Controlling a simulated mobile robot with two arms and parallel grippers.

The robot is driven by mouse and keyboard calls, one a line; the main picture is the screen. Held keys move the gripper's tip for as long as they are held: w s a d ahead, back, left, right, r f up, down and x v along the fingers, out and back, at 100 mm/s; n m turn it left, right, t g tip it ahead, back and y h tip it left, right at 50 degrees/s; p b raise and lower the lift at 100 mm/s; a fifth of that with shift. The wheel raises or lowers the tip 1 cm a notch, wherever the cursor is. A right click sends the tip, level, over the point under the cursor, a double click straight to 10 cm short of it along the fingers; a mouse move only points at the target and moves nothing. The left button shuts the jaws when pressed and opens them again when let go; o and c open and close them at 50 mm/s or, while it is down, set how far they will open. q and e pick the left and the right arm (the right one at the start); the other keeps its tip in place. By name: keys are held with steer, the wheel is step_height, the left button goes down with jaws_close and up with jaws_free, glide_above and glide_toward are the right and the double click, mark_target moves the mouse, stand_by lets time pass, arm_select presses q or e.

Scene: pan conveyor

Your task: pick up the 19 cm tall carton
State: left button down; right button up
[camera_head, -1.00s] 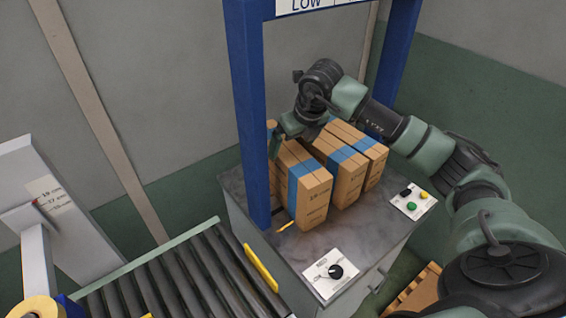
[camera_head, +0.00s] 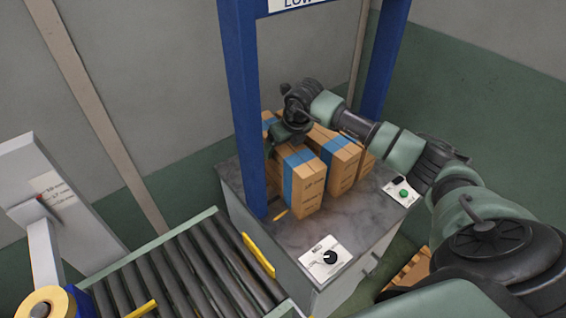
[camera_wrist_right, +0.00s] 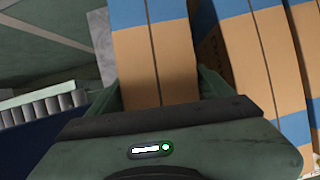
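Several brown cartons with blue bands stand close together on the grey-topped table. The front carton (camera_head: 310,192) has dark print too small to read for sure; a middle carton (camera_head: 345,168) and a right carton (camera_head: 367,163) stand beside it. My right gripper (camera_head: 284,146) is low over the far left end of the group, partly hiding cartons there. In the right wrist view, one carton (camera_wrist_right: 157,62) lies between the two fingers, which sit close along its sides. I cannot tell whether they grip it. My left gripper is not in view.
A blue frame post (camera_head: 243,110) stands close left of the cartons, with another (camera_head: 382,60) behind. A roller conveyor (camera_head: 185,270) runs at lower left. A knob panel (camera_head: 325,257) and button panel (camera_head: 402,191) sit on the table (camera_head: 300,232). Its front is clear.

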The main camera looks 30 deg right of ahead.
steer(key=c, duration=1.5)
steer(key=shift+w+r, duration=0.1)
jaws_close()
